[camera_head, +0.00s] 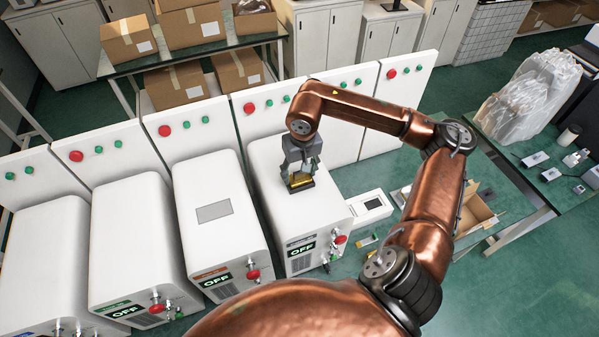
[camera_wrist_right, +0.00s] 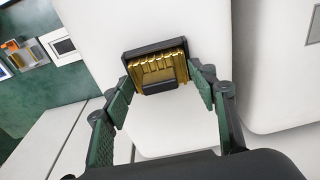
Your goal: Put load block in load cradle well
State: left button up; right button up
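A gold ribbed block in a black frame shows in the right wrist view (camera_wrist_right: 158,65), with a small dark piece at its near side. I take it for the load block, but cannot tell it apart from the cradle well. In the head view the gold and black item (camera_head: 300,182) is at the top of a white cabinet (camera_head: 275,208). My right gripper (camera_head: 301,170) points down over it. Its green-padded fingers (camera_wrist_right: 162,88) flank the item closely; whether they press on it cannot be told. My left gripper is out of view.
Several white cabinets stand in a row, some with OFF signs, red knobs and tall panels behind. A small white device (camera_head: 372,204) and an open cardboard box (camera_head: 477,215) lie right of the cabinet. Cardboard boxes (camera_head: 190,22) stand on a bench behind.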

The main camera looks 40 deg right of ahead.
aim_at(301, 181)
jog(key=o, duration=0.4)
jog(key=r, duration=0.4)
jog(key=s+r, duration=0.1)
jog(key=r, duration=0.7)
jog(key=shift+s+a, duration=0.2)
